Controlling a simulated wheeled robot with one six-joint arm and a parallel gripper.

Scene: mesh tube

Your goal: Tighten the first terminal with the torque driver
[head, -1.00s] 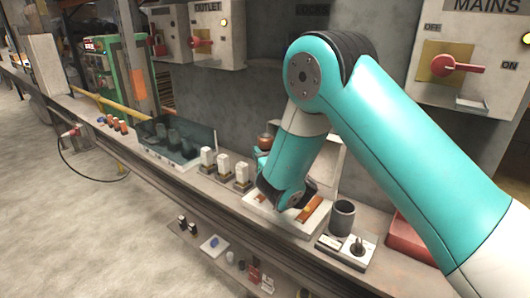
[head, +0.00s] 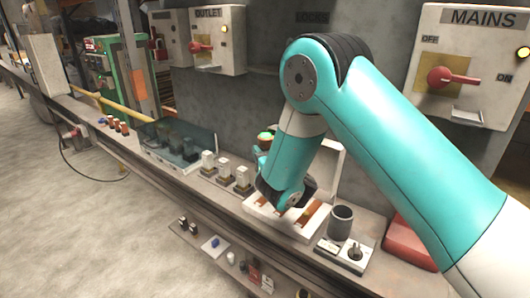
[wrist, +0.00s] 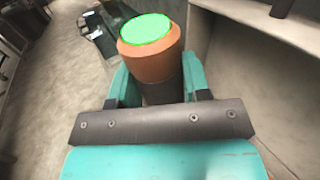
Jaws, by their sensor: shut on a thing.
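The torque driver (wrist: 150,62) has an orange-brown handle and a dark lower part. Its round top glows green in the wrist view. My gripper (wrist: 157,88) is shut around the driver, with one teal finger on each side. In the head view the driver's green top (head: 265,136) shows just left of my arm, behind the open white box (head: 262,222) with copper-coloured bars. The driver's tip and the terminal under it are hidden by my arm and gripper, so I cannot tell whether they touch.
Several white blocks on dark bases (head: 225,167) stand left of the white box. A dark translucent cover (head: 200,140) is beyond them. A grey cup (head: 340,221), a small panel with a knob (head: 341,254) and a red case (head: 407,246) stand to the right. The MAINS switch box (head: 455,95) is on the wall.

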